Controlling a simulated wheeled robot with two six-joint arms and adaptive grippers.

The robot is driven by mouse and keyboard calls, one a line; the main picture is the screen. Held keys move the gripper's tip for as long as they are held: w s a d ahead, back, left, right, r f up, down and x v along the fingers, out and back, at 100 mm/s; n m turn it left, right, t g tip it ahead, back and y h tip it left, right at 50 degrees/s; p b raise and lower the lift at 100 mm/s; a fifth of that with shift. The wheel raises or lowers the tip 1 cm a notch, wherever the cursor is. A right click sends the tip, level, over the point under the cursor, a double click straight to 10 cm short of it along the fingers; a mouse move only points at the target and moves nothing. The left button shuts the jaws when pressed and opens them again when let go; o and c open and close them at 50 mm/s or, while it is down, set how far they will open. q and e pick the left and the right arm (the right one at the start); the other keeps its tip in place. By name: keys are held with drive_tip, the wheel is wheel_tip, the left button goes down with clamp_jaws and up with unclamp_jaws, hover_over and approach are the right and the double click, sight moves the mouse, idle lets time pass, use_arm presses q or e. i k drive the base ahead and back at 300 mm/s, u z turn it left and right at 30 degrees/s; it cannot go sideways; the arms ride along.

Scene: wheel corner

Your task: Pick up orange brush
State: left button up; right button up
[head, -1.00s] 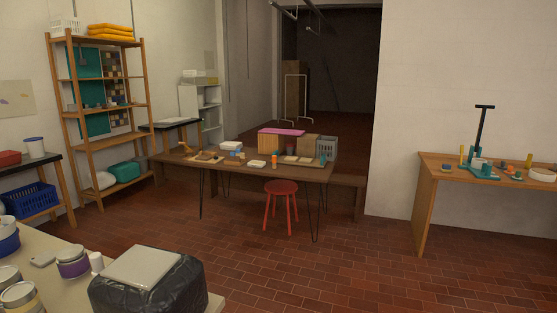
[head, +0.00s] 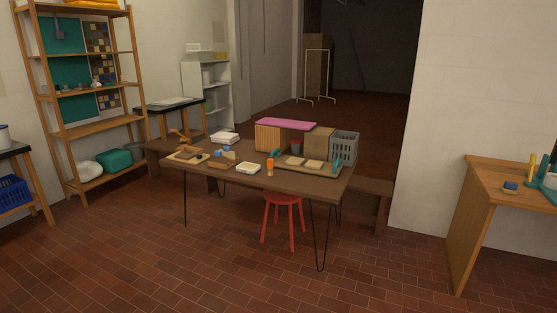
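An upright orange object (head: 270,167) stands near the front edge of the dark wooden table (head: 310,186) in the middle of the head view. It is too small to tell whether it is a brush or a bottle. An orange-brown item (head: 182,136) lies at the table's left end; its shape is unclear. No other orange brush can be made out. Neither of my grippers is in view.
A red stool (head: 283,200) stands at the table's front. A grey crate (head: 344,148) and boxes under a pink top (head: 285,124) sit at the table's back. A wooden bench (head: 470,208) is at right, shelves (head: 88,70) at left. The brick floor (head: 130,260) in front is clear.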

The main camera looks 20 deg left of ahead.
sight(270, 162)
drive_tip(key=i, duration=0.9)
drive_tip(key=u, duration=0.85)
